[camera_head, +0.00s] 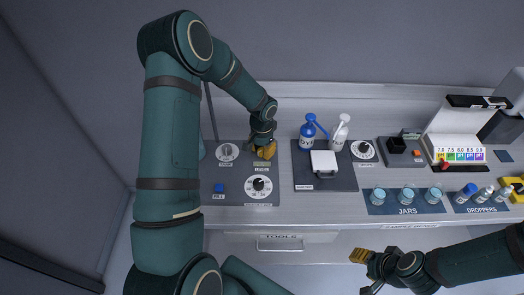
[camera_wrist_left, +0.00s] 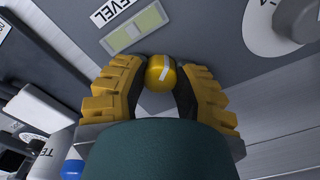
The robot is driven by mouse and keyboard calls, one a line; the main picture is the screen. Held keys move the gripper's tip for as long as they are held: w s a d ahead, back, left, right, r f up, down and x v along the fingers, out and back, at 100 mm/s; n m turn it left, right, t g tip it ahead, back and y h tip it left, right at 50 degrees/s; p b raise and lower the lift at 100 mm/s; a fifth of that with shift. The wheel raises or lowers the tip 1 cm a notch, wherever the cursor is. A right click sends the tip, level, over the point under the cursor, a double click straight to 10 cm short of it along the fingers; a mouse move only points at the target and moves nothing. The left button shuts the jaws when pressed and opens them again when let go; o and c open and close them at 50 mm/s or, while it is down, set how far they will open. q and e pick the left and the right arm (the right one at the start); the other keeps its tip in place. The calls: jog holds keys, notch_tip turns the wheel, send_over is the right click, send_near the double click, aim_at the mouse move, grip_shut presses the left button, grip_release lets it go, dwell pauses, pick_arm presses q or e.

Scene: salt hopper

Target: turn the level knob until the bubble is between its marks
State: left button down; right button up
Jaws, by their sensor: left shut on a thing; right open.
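The level knob (camera_wrist_left: 161,73) is a round yellow knob with a white stripe, in the left wrist view. My left gripper (camera_wrist_left: 160,79) is shut on it, one yellow finger on each side. In the head view my left gripper (camera_head: 265,151) hides the knob. The level vial (camera_wrist_left: 136,28) is a pale yellow-green strip beside the knob, under the LEVEL label (camera_wrist_left: 108,10). It also shows as a small strip in the head view (camera_head: 262,163). I cannot make out the bubble or the marks. My right gripper (camera_head: 364,257) is open and empty at the front, away from the panel.
A white dial (camera_head: 258,187) lies just in front of the vial, another dial (camera_head: 227,151) to its left, and a blue button (camera_head: 220,187) nearby. To the right stand a blue bottle (camera_head: 308,135), a white bottle (camera_head: 339,133) and a lidded white box (camera_head: 324,162). Jars (camera_head: 406,196) stand further right.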

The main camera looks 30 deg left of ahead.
aim_at(262, 150)
pick_arm(q)
jog(key=c, duration=0.6)
grip_release()
jog(key=shift+r, duration=0.1)
notch_tip(262, 150, up, 12)
jog(key=shift+f, duration=0.1)
jog(key=shift+s, duration=0.15)
dwell(0.4)
